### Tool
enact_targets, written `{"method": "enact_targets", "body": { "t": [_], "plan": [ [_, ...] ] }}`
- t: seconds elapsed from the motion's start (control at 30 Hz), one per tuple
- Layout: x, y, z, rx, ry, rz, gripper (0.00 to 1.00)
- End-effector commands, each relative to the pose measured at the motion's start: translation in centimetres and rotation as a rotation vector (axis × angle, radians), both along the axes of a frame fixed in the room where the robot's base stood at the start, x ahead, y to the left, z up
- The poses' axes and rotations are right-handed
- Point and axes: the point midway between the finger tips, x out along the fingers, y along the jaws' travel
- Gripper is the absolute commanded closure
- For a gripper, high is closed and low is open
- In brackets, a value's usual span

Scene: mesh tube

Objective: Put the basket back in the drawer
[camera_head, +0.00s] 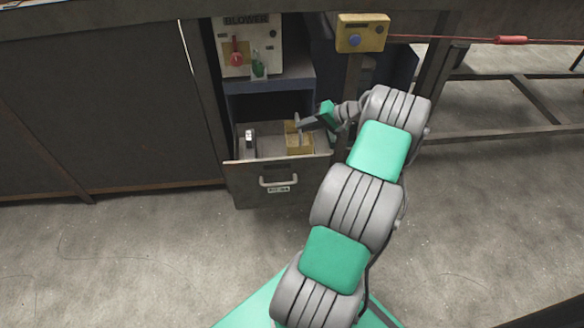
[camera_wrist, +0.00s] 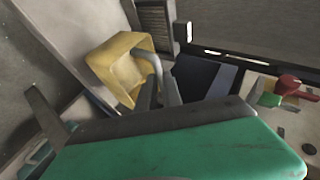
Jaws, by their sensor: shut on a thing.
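A yellow basket (camera_head: 297,141) is at the right side of the pulled-out drawer (camera_head: 247,172), within its outline in the head view. My gripper (camera_head: 301,124) reaches in from the right and is shut on the basket's upper edge. In the wrist view the open-topped basket (camera_wrist: 112,67) looks tilted, with a grey finger of my gripper (camera_wrist: 152,62) hooked over its rim. I cannot tell whether the basket's underside touches the drawer floor. The drawer front has a pale handle (camera_head: 278,181) and a small label.
A small white-and-dark item (camera_head: 249,139) lies at the drawer's left. Above the drawer are a dark shelf opening and a blower panel (camera_head: 248,47) with red and green controls. A yellow box with a blue button (camera_head: 362,33) hangs at the upper right. The floor in front is clear.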

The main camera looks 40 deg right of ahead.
Motion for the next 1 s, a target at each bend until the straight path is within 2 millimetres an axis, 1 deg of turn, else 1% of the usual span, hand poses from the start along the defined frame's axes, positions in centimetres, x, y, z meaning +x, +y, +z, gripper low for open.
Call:
{"method": "enact_targets", "body": {
  "t": [0.03, 0.13, 0.27, 0.4, 0.47, 0.5, 0.7, 0.8, 0.83, 1.0],
  "plan": [
    [0.0, 0.1, -1.2, 0.003, 0.001, 0.001, 1.00],
    [0.0, 0.1, -3.3, 0.004, 0.002, 0.001, 1.00],
    [0.0, 0.1, -5.3, 0.003, 0.001, 0.001, 1.00],
    [0.1, 0.2, -8.1, 0.003, 0.000, 0.002, 1.00],
    [0.1, 0.2, -9.2, 0.004, 0.001, 0.002, 1.00],
    [0.1, 0.2, -9.5, 0.003, 0.000, 0.002, 1.00],
    [0.1, 0.2, -9.3, 0.001, 0.000, 0.002, 1.00],
    [0.1, 0.2, -9.5, 0.002, 0.001, 0.003, 1.00],
    [0.1, 0.2, -9.6, 0.002, 0.001, 0.002, 0.89],
    [0.1, 0.2, -9.5, 0.002, 0.001, 0.002, 0.75]
  ]
}}
